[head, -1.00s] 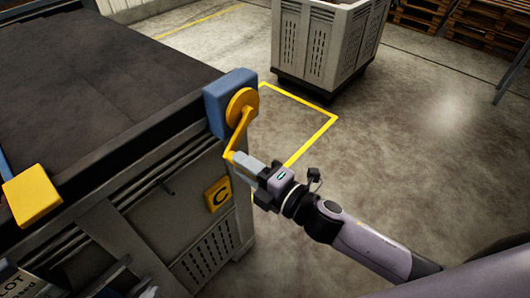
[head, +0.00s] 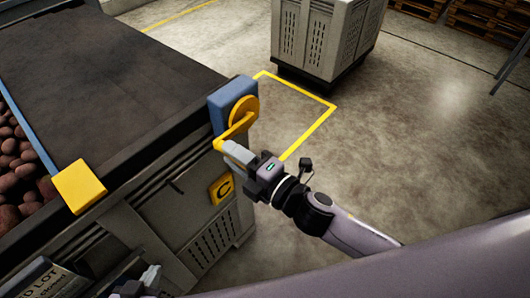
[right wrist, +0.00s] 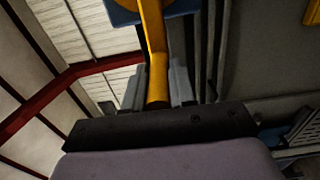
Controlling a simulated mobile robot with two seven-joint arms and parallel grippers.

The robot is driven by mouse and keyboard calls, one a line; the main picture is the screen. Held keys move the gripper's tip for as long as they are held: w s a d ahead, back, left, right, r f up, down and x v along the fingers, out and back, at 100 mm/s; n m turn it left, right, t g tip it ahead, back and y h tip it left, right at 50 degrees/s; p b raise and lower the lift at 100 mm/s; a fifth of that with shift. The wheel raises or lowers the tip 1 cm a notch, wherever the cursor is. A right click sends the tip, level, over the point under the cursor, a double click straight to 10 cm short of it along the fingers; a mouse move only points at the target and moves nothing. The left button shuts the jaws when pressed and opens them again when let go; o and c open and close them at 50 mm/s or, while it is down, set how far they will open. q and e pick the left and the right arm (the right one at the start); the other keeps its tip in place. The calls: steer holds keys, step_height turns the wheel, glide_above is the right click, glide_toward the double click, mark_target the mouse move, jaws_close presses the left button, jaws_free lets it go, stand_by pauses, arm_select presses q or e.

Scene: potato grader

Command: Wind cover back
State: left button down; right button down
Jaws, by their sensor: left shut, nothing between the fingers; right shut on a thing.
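The dark cover (head: 110,70) lies over the large grey crate (head: 205,245). Its blue leading bar (head: 35,135) ends in a yellow block (head: 79,186) at the near rim. Potatoes (head: 12,160) show left of the bar. A yellow crank (head: 243,113) sits on a blue housing (head: 226,97) at the crate's corner. My right gripper (head: 238,154) is shut on the crank's handle; in the right wrist view the yellow handle (right wrist: 157,75) runs between the fingers. My left gripper (head: 142,284) is shut and empty at the bottom left, by the crate's near side.
A yellow square plate marked C (head: 221,189) is on the crate's side. A dark sign (head: 45,280) is at the bottom left. Another grey crate (head: 322,40) stands behind, past a yellow floor line (head: 318,125). The floor to the right is clear.

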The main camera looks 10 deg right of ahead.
steer(key=r+p, duration=0.3)
steer(key=shift+w+d+r, duration=0.25)
steer(key=shift+d+r, duration=0.05)
steer(key=shift+r, duration=0.1)
steer(key=w+d+r, duration=0.5)
steer(key=d, duration=0.2)
steer(key=shift+w+d+r, duration=0.25)
steer(key=shift+w+r, duration=0.1)
stand_by(0.4)
steer(key=shift+d, duration=0.1)
